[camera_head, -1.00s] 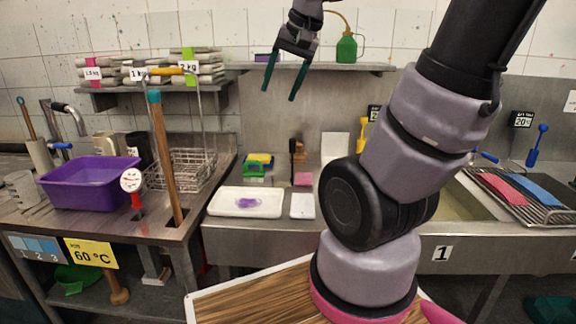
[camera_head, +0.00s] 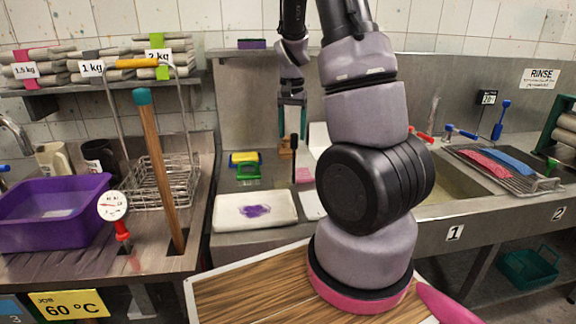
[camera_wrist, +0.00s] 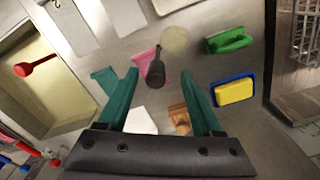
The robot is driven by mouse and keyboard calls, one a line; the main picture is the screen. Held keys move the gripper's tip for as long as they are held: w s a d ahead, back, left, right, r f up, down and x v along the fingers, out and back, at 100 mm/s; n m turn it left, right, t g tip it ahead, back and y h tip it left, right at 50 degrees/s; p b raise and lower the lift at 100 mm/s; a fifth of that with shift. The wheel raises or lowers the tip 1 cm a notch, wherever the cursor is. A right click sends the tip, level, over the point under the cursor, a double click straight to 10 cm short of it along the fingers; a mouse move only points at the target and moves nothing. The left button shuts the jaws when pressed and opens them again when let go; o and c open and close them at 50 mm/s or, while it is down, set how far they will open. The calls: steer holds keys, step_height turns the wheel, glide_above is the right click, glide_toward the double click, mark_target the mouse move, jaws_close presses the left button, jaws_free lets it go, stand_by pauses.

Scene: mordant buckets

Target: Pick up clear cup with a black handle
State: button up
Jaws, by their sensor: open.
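My gripper (camera_head: 292,122) is open above the back of the steel counter, pointing down with two green fingers; it also shows in the wrist view (camera_wrist: 159,77). A black handle-like item (camera_head: 293,146) stands below it; in the wrist view this black item (camera_wrist: 155,70) lies between the fingertips' lines, apart from them. A pale round shape (camera_wrist: 174,40) is just beyond it. I cannot tell whether that is the clear cup or whether it joins the black item. No clear cup shows plainly in the head view now.
A pink sponge (camera_wrist: 143,62), brown block (camera_wrist: 180,118), green brush (camera_wrist: 229,40) and yellow sponge (camera_wrist: 234,91) lie close by. A white tray (camera_head: 230,222) sits in front. A purple tub (camera_head: 50,212) and wire rack (camera_head: 180,180) are at left. A shelf runs behind.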

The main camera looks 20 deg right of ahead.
mark_target(294, 147)
steer(key=f, duration=0.7)
steer(key=shift+d+f, duration=0.2)
steer(key=shift+d, duration=0.15)
jaws_close()
